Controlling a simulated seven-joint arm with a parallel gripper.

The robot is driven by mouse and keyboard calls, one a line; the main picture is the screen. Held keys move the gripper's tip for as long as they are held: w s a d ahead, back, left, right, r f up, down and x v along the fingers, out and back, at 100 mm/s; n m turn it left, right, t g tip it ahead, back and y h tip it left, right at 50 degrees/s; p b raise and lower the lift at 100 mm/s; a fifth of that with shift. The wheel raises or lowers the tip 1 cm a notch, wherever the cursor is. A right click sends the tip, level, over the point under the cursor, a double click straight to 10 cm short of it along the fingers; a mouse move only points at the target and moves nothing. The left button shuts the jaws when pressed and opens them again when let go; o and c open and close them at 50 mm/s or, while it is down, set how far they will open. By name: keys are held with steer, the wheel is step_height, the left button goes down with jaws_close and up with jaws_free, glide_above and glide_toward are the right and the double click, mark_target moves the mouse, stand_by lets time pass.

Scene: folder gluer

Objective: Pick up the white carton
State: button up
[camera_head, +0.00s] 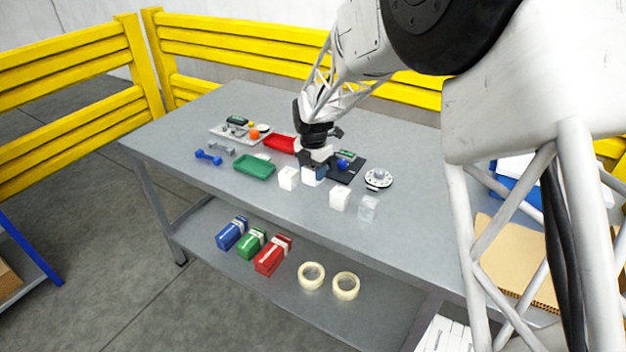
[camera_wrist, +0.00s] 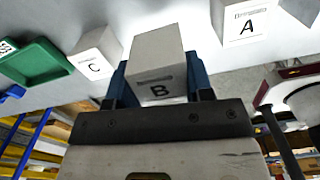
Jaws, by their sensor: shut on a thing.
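Three white cartons show. The one marked B (camera_wrist: 158,58) is between the blue-padded fingers of my gripper (camera_wrist: 160,75) in the wrist view, and they are shut on its sides. In the head view this carton (camera_head: 309,177) is partly hidden by my gripper (camera_head: 315,167); I cannot tell whether it touches the table. The white carton marked C (camera_wrist: 95,55) stands to its left, also in the head view (camera_head: 288,178). The white carton marked A (camera_wrist: 245,22) stands to its right, also in the head view (camera_head: 340,198).
A clear box (camera_head: 368,208) stands right of carton A. The table's front strip (camera_head: 255,205) is clear.

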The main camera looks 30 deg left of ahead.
steer(key=shift+r, duration=2.15)
steer(key=shift+w, duration=0.1)
steer(key=w+a+f, duration=0.1)
steer(key=w+a, duration=0.2)
steer(key=w, duration=0.5)
steer(key=w+a+f, duration=0.1)
steer(key=w+a, duration=0.2)
steer(key=w, duration=0.6)
steer(key=shift+f, duration=0.4)
steer(key=shift+a+f, duration=0.1)
steer(key=shift+f, duration=0.15)
steer(key=shift+f, duration=2.75)
